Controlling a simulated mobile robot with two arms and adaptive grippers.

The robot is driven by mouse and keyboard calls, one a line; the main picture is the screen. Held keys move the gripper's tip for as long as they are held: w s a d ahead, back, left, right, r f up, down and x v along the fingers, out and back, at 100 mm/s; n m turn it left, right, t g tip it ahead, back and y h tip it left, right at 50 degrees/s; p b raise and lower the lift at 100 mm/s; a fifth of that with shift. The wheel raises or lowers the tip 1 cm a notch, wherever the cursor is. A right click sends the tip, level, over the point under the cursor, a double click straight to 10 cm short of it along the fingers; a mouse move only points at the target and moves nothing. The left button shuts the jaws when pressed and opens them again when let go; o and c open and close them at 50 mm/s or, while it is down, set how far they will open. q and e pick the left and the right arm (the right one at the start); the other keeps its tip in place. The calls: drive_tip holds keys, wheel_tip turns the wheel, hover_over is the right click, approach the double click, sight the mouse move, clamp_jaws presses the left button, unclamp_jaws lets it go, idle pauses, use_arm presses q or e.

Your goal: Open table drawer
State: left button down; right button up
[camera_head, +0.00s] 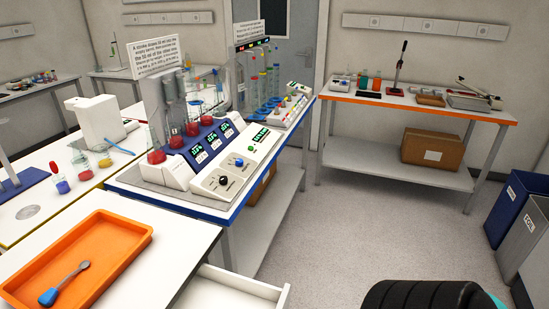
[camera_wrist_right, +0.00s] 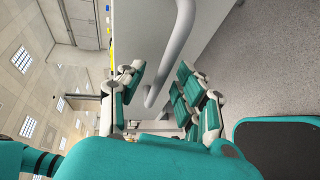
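The white table drawer (camera_head: 222,294) sticks out partly open from the near table in the head view, at the bottom edge. Its front panel is cut off there and its handle is out of sight. In the right wrist view a light grey bar handle (camera_wrist_right: 178,40) runs down along a pale front panel (camera_wrist_right: 140,35). My right gripper (camera_wrist_right: 160,72) is open, with one teal-and-white finger on each side of the handle's end. I see no clear contact between fingers and handle. My left gripper is in neither view.
An orange tray (camera_head: 130,244) with a blue-handled spoon (camera_head: 65,283) lies on the near table (camera_head: 185,240). A blue-edged bench (camera_head: 190,208) with instruments stands behind. Blue and grey bins (camera_head: 515,205) stand at the right. The grey floor (camera_head: 365,240) between is clear.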

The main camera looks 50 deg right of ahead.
drive_tip(key=v, duration=1)
drive_tip(key=shift+s+d+r, duration=0.2)
drive_tip(key=shift+s+d, duration=0.05)
